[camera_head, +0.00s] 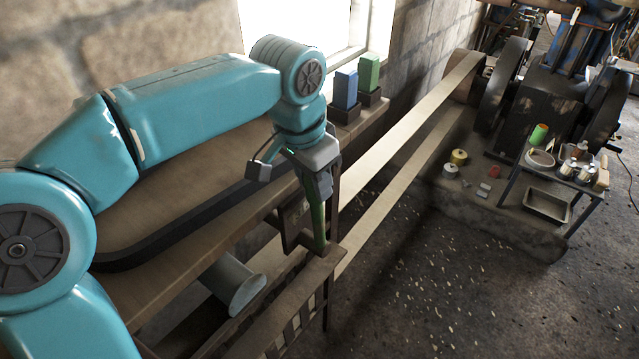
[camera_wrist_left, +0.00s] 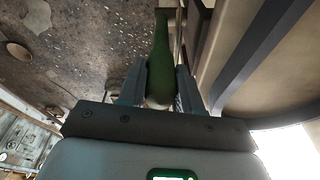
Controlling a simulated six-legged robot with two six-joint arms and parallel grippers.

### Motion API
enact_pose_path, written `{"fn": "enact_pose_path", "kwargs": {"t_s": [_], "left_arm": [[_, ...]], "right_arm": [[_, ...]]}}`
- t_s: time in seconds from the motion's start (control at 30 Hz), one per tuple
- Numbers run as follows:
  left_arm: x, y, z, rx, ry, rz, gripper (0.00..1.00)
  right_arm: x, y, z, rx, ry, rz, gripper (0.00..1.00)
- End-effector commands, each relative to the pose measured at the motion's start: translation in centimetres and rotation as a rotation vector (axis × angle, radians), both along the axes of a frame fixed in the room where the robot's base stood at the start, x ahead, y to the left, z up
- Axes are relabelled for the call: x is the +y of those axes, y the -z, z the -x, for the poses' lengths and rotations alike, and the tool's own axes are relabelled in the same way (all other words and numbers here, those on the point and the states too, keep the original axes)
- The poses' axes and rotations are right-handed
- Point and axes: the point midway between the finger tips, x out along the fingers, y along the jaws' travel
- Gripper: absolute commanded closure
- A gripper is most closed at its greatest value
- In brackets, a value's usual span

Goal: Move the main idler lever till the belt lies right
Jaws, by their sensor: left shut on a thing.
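The main idler lever is a green upright handle (camera_head: 317,215) at the bench's front edge. My left gripper (camera_head: 318,185) comes down on its top and is shut on it. In the left wrist view the green lever (camera_wrist_left: 161,55) stands between the two fingers of my left gripper (camera_wrist_left: 161,88). The flat tan belt (camera_head: 415,110) runs in two strands from the large wheel at the back right down to the bench. Its near end is hidden behind the lever, the bench frame and my arm. My right gripper is not in view.
A blue block (camera_head: 345,89) and a green block (camera_head: 369,72) stand in holders by the window. A small table (camera_head: 550,178) with cans and a tray stands by the engine (camera_head: 560,100). A grey cylinder (camera_head: 235,285) sits under the bench. The floor at right is open.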

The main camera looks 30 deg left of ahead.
Motion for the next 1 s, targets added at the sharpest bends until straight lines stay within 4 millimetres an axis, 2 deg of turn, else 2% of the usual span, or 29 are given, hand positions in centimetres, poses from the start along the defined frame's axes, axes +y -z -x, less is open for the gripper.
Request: {"fn": "enact_pose_path", "kwargs": {"t_s": [0.33, 0.37, 0.4, 0.43, 0.77, 0.87, 1.0], "left_arm": [[0.0, 0.1, 0.1, -0.001, 0.004, -0.001, 1.00], [0.0, 0.1, 0.1, -0.002, 0.004, -0.001, 0.56], [0.0, 0.1, 0.1, -0.002, 0.003, 0.000, 0.43], [0.0, 0.1, 0.1, -0.002, 0.003, 0.000, 0.41], [0.0, -0.4, 0.2, -0.005, 0.002, 0.000, 0.41], [0.0, -1.7, 0.4, -0.008, 0.002, 0.001, 0.41], [0.2, -5.0, 1.0, -0.010, 0.003, 0.002, 0.41]], "right_arm": [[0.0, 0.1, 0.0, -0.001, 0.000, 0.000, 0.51], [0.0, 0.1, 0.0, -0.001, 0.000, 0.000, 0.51], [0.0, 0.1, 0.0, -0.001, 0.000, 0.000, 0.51], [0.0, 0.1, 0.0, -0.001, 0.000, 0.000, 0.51], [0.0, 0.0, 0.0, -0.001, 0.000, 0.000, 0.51], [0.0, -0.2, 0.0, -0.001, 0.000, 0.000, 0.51], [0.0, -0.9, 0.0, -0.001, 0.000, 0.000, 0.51]]}}
